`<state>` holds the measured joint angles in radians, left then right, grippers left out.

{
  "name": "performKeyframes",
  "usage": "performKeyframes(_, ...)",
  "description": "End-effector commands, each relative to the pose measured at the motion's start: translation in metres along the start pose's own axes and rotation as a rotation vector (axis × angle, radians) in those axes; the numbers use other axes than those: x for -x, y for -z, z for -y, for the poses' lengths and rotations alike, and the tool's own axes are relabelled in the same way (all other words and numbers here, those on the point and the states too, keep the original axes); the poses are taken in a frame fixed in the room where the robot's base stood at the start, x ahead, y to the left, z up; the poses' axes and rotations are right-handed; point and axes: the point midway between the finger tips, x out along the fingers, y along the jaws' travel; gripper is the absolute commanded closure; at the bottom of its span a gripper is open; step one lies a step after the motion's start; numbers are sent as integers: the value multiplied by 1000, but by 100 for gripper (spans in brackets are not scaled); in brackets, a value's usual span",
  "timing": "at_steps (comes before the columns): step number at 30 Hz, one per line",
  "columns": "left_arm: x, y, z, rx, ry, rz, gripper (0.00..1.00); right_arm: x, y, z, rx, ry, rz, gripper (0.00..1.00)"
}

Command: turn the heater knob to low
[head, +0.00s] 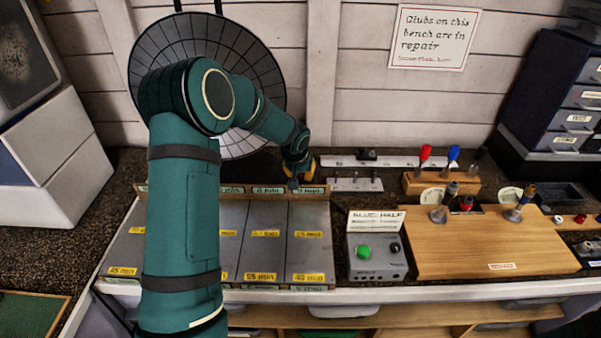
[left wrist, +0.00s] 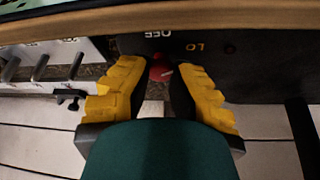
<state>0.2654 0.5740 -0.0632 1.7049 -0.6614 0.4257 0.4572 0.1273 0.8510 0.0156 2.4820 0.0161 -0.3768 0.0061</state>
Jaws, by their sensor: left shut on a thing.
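The red heater knob (left wrist: 160,73) sits between my yellow fingertips in the left wrist view, with a pale pointer mark on it. The dark panel (left wrist: 250,75) around it carries "OFF" and "LO" labels, upside down in this view. The pointer mark's exact setting is too small to tell. My left gripper (left wrist: 159,75) is shut on the knob. In the head view my left gripper (head: 300,172) is at the back of the bench, and the knob is hidden there. A round dish with a wire grille (head: 262,55) stands behind my left arm. My right gripper is not in view.
Grey sloped bins (head: 310,243) with yellow labels lie below my left arm. A grey box (head: 375,262) with a green button stands right of them, beside a wooden board (head: 475,250). Red and blue tools stand in a wooden rack (head: 420,183). Drawers (head: 570,120) are at far right.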

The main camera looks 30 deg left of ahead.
Motion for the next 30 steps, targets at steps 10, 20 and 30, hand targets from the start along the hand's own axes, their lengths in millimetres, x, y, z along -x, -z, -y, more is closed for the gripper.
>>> performKeyframes(10, -2, -2, 0, 1, 1, 6, 39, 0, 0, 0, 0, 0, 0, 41)
performKeyframes(20, 3, 0, 0, 1, 0, 1, 39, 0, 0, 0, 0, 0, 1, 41)
performKeyframes(30, 62, 0, 0, 2, 0, -2, 39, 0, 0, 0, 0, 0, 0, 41)
